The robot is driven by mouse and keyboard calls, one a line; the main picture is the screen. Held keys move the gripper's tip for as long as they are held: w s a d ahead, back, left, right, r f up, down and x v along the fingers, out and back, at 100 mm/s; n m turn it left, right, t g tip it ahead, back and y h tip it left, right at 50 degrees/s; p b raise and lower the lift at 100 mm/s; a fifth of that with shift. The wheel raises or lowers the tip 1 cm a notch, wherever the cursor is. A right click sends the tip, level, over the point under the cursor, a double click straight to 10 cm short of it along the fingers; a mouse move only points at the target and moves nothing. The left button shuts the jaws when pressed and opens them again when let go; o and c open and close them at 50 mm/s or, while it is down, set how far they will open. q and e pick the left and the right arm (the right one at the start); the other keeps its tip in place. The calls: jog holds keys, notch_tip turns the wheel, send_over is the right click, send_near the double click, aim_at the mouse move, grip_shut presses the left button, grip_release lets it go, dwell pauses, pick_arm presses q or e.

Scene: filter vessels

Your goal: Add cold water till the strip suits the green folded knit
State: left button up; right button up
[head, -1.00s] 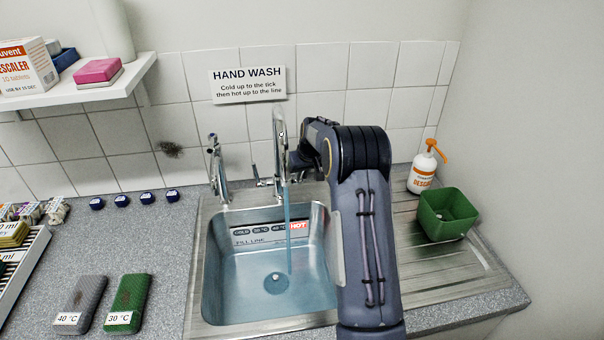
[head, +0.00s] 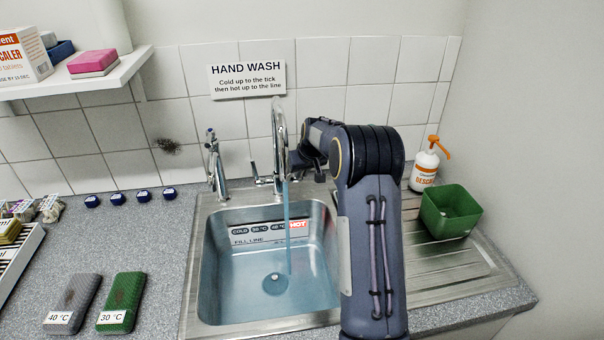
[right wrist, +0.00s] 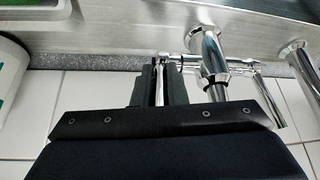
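The green folded knit (head: 121,297), tagged 30 °C, lies on the counter left of the sink (head: 192,262). The strip (head: 263,228) on the sink's back wall has its HOT field red; its other fields are dark. A fill line is marked below it. Bluish water (head: 255,282) stands in the basin, and a stream falls from the tall tap (head: 278,135). My right gripper (right wrist: 160,82) is at the mixer's right lever, with a thin bright piece between its close fingers. My left gripper is out of view.
A grey knit (head: 73,303) tagged 40 °C lies beside the green one. A second, shorter tap (head: 217,165) stands left of the tall one. A green tub (head: 451,212) and a pump bottle (head: 424,168) stand on the drainer.

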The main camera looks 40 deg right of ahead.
jog(key=o, duration=0.4)
jog(key=shift+b+v, duration=0.65)
jog(key=shift+v, duration=3.25)
